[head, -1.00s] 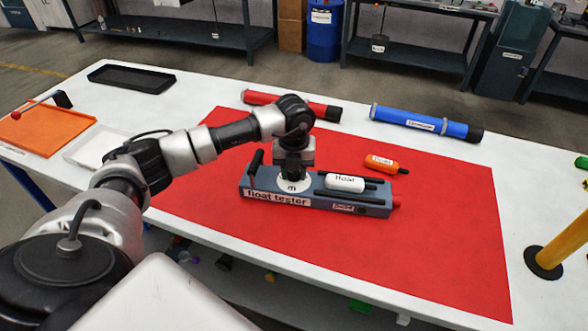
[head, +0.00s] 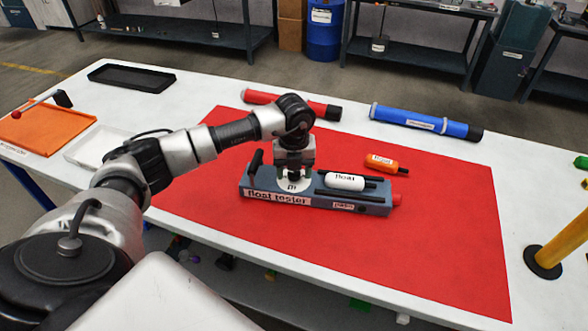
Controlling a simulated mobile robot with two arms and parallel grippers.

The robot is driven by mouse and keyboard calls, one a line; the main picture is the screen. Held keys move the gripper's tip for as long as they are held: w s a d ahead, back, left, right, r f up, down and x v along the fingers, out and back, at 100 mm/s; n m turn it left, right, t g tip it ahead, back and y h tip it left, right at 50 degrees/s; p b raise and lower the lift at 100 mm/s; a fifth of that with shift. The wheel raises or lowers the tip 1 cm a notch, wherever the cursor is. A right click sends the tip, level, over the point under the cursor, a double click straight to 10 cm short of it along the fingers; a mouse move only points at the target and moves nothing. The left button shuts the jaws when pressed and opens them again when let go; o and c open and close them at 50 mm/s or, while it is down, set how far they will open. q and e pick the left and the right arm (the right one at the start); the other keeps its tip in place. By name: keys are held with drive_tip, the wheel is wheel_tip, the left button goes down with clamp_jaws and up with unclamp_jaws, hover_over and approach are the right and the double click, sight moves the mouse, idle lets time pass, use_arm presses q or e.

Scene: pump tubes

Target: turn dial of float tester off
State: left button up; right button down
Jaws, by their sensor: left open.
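The float tester (head: 318,204) is a grey-blue box with a "float tester" label, lying on the red mat (head: 430,245). A white round dial plate (head: 292,187) is on its left part. A white float (head: 345,181) lies in its right part, and a red end piece (head: 396,199) sticks out at the right end. My left gripper (head: 293,178) points down over the dial with its fingers open. The gripper hides much of the dial, so its setting and any finger contact cannot be told. My right gripper is not in view.
An orange float (head: 382,163) lies on the mat behind the tester. A red tube (head: 260,98) and a blue tube (head: 420,121) lie along the table's far side. A yellow post (head: 562,245) stands at the right. The mat in front of the tester is clear.

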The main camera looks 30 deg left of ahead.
sight(294, 172)
use_arm(q)
wheel_tip(294, 172, up, 11)
drive_tip(key=shift+b, duration=0.4)
drive_tip(key=shift+f, duration=0.15)
idle(0.5)
